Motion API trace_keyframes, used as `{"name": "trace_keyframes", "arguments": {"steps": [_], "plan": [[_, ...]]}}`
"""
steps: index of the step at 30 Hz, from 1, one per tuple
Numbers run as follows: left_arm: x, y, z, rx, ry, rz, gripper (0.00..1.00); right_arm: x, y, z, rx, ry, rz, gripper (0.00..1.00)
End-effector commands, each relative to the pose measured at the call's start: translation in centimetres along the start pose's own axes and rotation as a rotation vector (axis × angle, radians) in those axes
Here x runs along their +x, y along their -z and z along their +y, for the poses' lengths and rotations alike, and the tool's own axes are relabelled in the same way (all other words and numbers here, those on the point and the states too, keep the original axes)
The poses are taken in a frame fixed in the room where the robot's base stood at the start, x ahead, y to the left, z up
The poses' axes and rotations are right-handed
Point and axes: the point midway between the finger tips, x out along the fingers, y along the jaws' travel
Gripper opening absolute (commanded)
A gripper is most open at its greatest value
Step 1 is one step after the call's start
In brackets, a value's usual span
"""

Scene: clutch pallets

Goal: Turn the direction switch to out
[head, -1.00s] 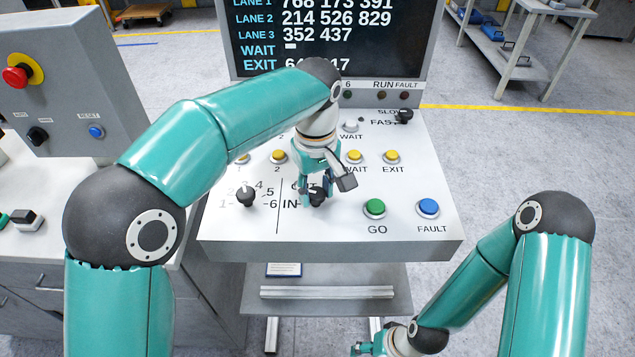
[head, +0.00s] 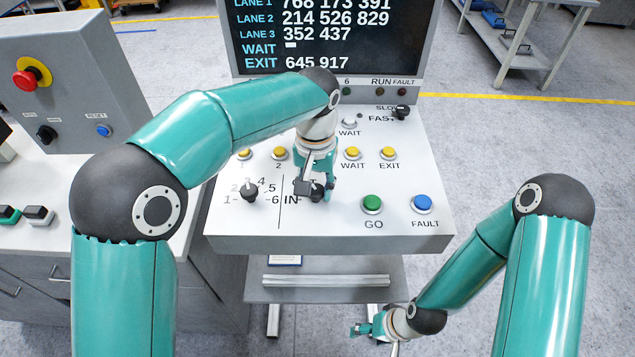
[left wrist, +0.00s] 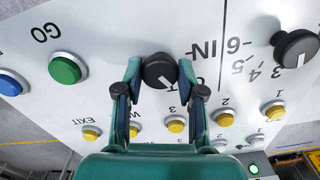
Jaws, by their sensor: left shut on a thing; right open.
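The direction switch is a black round knob (head: 317,195) on the sloped white panel, right of the IN label. It also shows in the left wrist view (left wrist: 160,70), where a short white mark on it points to the lower right. My left gripper (head: 316,188) reaches down from above and is shut on the knob, one finger on each side, as the left wrist view (left wrist: 160,74) shows. The OUT label is mostly hidden by the gripper in the head view. My right gripper (head: 362,330) is open and empty, low in front of the panel.
A numbered lane knob (head: 249,194) stands left of the switch. A green GO button (head: 372,203) and a blue FAULT button (head: 422,203) are to the right. Several yellow buttons (head: 352,152) sit behind. A display screen (head: 325,35) stands at the back.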

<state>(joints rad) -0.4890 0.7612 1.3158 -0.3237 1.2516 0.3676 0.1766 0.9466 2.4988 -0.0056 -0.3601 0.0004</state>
Motion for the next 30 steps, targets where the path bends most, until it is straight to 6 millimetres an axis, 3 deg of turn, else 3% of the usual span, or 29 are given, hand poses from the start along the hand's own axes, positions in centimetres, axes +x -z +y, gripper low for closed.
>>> {"name": "trace_keyframes", "arguments": {"steps": [15,16,20,30], "plan": [[-0.12,0.12,-0.02,0.025,0.000,0.006,0.04,-0.11,0.00,-0.04,0.000,0.000,0.000,0.63],[-0.12,0.12,-0.02,0.025,0.000,0.006,0.42,-0.11,0.00,-0.04,0.000,0.000,0.000,0.63],[-0.10,0.09,-0.02,0.025,0.000,0.004,0.64,-0.11,0.00,-0.04,0.000,0.000,0.000,0.63],[-0.15,0.06,0.00,0.024,0.000,0.002,0.64,-0.15,0.01,-0.05,0.000,0.000,0.000,0.63]]}}
